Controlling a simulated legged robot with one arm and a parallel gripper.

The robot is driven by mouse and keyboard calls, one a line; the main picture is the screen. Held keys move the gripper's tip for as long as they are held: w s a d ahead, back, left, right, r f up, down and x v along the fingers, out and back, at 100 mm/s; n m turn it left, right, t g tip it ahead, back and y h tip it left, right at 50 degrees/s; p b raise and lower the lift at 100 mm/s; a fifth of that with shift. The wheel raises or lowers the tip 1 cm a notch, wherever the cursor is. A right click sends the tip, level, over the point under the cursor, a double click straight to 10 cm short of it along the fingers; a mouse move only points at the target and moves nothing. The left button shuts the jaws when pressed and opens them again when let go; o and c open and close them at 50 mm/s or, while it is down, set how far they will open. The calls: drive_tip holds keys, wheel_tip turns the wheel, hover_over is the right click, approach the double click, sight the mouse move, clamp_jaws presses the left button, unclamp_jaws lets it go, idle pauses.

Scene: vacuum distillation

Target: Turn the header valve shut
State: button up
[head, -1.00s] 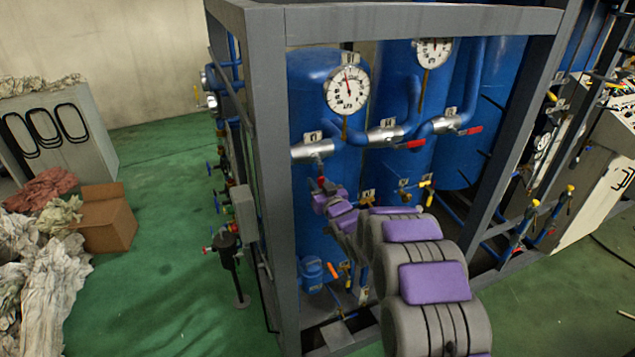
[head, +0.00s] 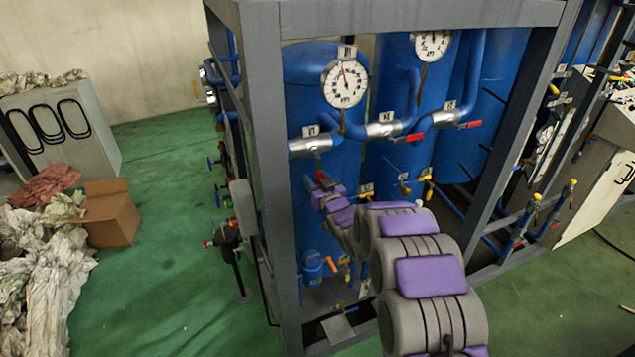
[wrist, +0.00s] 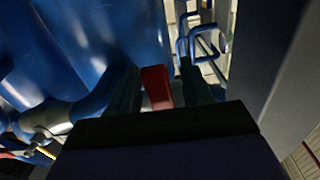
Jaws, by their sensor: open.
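The header valve's red handle (head: 319,168) hangs below the silver valve body (head: 309,147) on the blue pipe, at the left of the frame. My gripper (head: 321,186) is just below that valve, at the end of my grey and purple arm. In the wrist view the red handle (wrist: 156,88) lies between the two dark fingers of my gripper (wrist: 159,86). The fingers are open, with the handle nearer the left finger. Whether a finger touches it I cannot tell.
A grey frame post (head: 268,180) stands close to the left of my gripper. Two more red-handled valves (head: 382,130) (head: 447,117) sit to the right. A pressure gauge (head: 345,83) is above. Blue tanks (head: 325,220) stand behind. Green floor (head: 165,250) is clear at left.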

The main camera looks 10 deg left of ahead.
drive_tip(key=shift+s, duration=0.25)
drive_tip(key=b+v, duration=0.1)
drive_tip(key=v, duration=1.6)
drive_tip(key=shift+d+f, duration=0.2)
drive_tip(key=shift+w, duration=0.15)
